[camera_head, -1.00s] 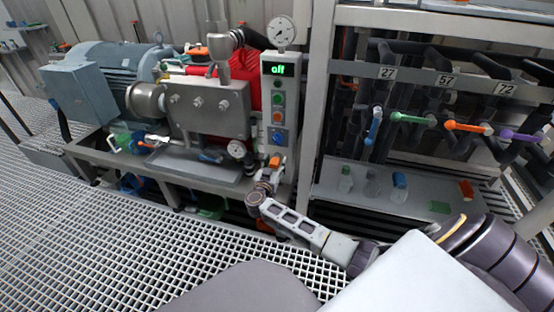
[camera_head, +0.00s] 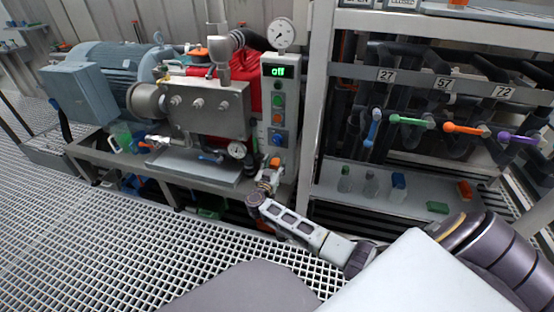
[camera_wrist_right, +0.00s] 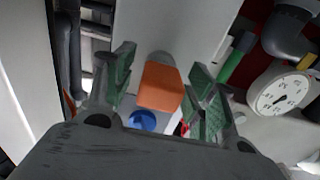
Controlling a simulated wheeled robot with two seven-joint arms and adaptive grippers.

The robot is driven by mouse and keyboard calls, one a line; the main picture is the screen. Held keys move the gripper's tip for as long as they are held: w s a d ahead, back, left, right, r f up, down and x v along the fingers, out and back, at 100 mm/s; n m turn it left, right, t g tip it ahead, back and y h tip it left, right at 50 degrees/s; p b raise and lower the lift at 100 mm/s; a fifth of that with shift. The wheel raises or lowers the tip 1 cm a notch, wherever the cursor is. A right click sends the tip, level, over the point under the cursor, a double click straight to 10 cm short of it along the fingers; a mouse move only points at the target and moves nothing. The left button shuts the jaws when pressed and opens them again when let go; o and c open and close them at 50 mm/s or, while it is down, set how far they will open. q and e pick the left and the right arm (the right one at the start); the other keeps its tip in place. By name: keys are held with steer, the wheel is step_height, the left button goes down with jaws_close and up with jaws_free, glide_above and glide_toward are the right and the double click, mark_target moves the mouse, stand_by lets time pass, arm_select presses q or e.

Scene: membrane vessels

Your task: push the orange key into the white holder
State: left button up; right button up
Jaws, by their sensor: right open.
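The orange key (camera_head: 275,162) is at the lower end of the grey control panel (camera_head: 267,148), below the blue button. In the right wrist view the orange key (camera_wrist_right: 161,88) is a block between my two fingers, with space on both sides. A pale rounded piece (camera_wrist_right: 161,58) shows just beyond its far end; this may be the white holder, but I cannot tell how deep the key sits. My right gripper (camera_head: 268,180) is open just below the key in the head view; its green-padded fingers (camera_wrist_right: 161,85) straddle the key in the wrist view. My left gripper is out of view.
A blue button (camera_wrist_right: 143,121) lies close to the fingers. A pressure gauge (camera_wrist_right: 281,91) and grey pipe are at the right of the wrist view. A valve rack with coloured handles (camera_head: 411,121) stands to the right.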

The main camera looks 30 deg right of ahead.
mark_target(273, 168)
stand_by(0.3)
jaws_close()
steer(key=shift+s+a, duration=0.15)
stand_by(0.3)
steer(key=shift+s+a+p, duration=0.2)
steer(key=shift+a+p, duration=0.05)
steer(key=shift+p, duration=0.3)
steer(key=shift+p+v, duration=2.05)
steer(key=shift+v, duration=0.45)
